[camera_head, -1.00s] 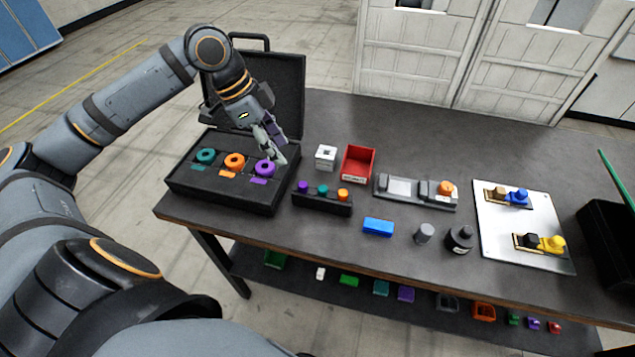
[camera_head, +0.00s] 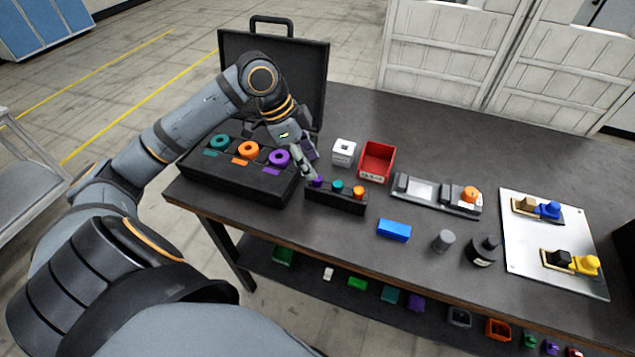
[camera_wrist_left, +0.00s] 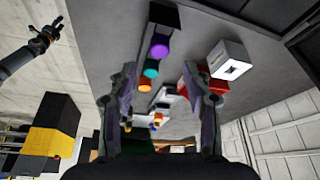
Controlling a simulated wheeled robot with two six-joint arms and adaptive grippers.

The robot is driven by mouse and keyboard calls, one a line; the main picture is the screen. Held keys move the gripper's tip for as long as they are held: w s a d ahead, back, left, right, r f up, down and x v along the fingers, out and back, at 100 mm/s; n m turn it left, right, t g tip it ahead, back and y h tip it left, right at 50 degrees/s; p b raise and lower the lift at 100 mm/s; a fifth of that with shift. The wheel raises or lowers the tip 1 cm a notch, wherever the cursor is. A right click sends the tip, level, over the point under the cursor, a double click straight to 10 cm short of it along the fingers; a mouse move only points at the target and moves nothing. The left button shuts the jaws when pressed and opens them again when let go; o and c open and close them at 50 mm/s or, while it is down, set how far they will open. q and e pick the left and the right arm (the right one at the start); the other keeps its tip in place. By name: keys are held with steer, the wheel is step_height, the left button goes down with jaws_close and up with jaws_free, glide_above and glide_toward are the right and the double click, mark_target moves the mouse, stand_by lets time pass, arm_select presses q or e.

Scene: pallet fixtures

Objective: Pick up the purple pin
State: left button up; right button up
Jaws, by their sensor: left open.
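The purple pin (camera_head: 317,182) stands at the left end of a black block (camera_head: 336,203), beside a teal pin (camera_head: 337,187) and an orange pin (camera_head: 358,193). My left gripper (camera_head: 310,173) is open, its fingertips right at the purple pin and partly covering it. In the left wrist view the purple pin (camera_wrist_left: 160,46) shows ahead between the open fingers of the left gripper (camera_wrist_left: 160,75); whether they touch it I cannot tell. A dark arm with a gripper-like end (camera_wrist_left: 44,40), seemingly my right one, is small at upper left in that view.
A black case (camera_head: 235,184) with teal, orange and purple rings lies left of the block, its lid raised. A white cube (camera_head: 344,151), a red bin (camera_head: 361,175) and a grey fixture (camera_head: 425,190) stand behind and right. A blue block (camera_head: 394,230) lies in front.

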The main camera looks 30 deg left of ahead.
mark_target(317, 186)
arm_select(q)
steer(key=shift+a+x, duration=0.1)
steer(key=shift+x, duration=1.2)
steer(key=shift+a+x, duration=0.15)
steer(key=shift+x, duration=1.15)
steer(key=shift+s+f, duration=0.1)
steer(key=shift+s, duration=0.1)
jaws_close()
